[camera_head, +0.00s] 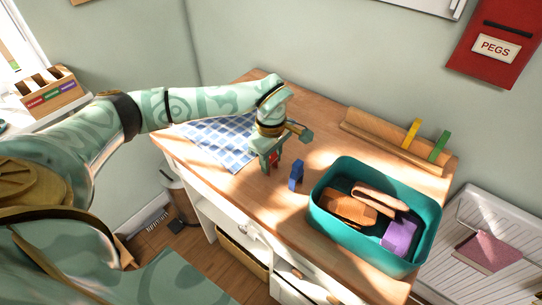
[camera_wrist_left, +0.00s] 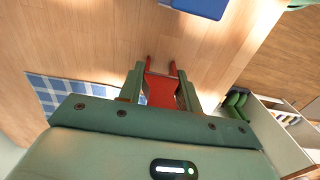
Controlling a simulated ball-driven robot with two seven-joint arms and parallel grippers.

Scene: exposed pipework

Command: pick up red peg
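The red peg (camera_head: 274,159) is a small two-legged clip above or on the wooden worktop, beside the checked cloth. My left gripper (camera_head: 267,161) points down over it. In the left wrist view the red peg (camera_wrist_left: 160,88) fills the space between the two green fingers (camera_wrist_left: 161,85), which lie close against both sides. The gripper looks shut on it. Its two legs point away from the palm. I cannot tell whether its lower end touches the worktop. My right gripper is in neither view.
A blue peg (camera_head: 296,176) stands just right of the gripper. A teal bin (camera_head: 328,228) holds brown pieces and a purple block. A wooden rack (camera_head: 378,139) at the back carries yellow (camera_head: 411,133) and green (camera_head: 439,147) pegs. A blue checked cloth (camera_head: 218,138) lies left.

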